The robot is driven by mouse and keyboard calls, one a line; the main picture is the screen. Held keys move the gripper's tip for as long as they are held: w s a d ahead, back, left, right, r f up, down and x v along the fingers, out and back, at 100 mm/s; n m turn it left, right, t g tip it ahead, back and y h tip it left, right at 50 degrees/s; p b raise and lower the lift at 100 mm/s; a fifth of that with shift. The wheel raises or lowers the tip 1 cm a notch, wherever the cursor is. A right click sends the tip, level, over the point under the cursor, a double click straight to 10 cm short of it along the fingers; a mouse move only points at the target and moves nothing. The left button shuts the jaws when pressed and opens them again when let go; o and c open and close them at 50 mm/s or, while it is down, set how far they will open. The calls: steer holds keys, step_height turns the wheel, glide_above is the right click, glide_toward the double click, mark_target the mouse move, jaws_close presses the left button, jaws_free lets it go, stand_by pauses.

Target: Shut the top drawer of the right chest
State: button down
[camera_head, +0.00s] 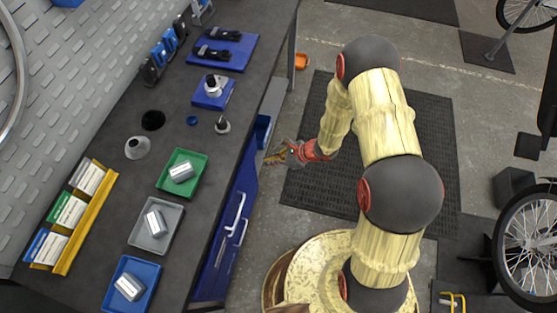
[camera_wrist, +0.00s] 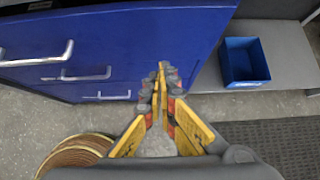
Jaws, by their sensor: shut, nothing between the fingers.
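A blue chest (camera_head: 225,248) stands under the workbench, with pale bar handles on its front. It fills the upper left of the wrist view, where its top drawer (camera_wrist: 130,35) carries the uppermost handle (camera_wrist: 40,55). Two lower handles show beneath it. A dark strip shows above the drawer's front edge at the far left; how far the drawer stands out is hard to tell. My gripper (camera_head: 270,158) is shut and empty, its fingertips (camera_wrist: 161,72) near the right end of the chest front. I cannot tell whether they touch it. No second chest is clearly seen.
A blue bin (camera_wrist: 243,62) sits on a grey shelf (camera_wrist: 208,78) right of the chest. The workbench (camera_head: 205,140) above holds several trays, tools and boxes. Floor with a black mat (camera_head: 310,187) lies on the aisle side. Bike wheels (camera_head: 530,245) stand far right.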

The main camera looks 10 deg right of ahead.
steer(key=shift+w+a+f+b, duration=0.2)
steer(key=shift+w+a, duration=0.15)
steer(key=shift+a, duration=0.45)
steer(key=shift+w+a+f+b, duration=0.1)
steer(key=shift+w+a+f, duration=0.2)
steer(key=shift+a, duration=0.55)
steer(key=shift+w+a+f+b, duration=0.15)
steer(key=shift+w+a, duration=0.2)
steer(key=shift+a, duration=0.45)
steer(key=a, duration=0.1)
steer(key=w+a, duration=0.1)
steer(key=a+b, duration=0.1)
steer(key=a, duration=0.1)
steer(key=shift+w, duration=0.3)
steer(key=shift+d, duration=0.1)
steer(key=shift+d, duration=0.25)
steer(key=p, duration=0.3)
glide_toward(249, 158)
steer(key=d, duration=0.1)
steer(key=s+d, duration=0.1)
steer(key=d, duration=0.1)
steer(key=shift+s+d+r, duration=0.25)
steer(key=shift+s, duration=0.1)
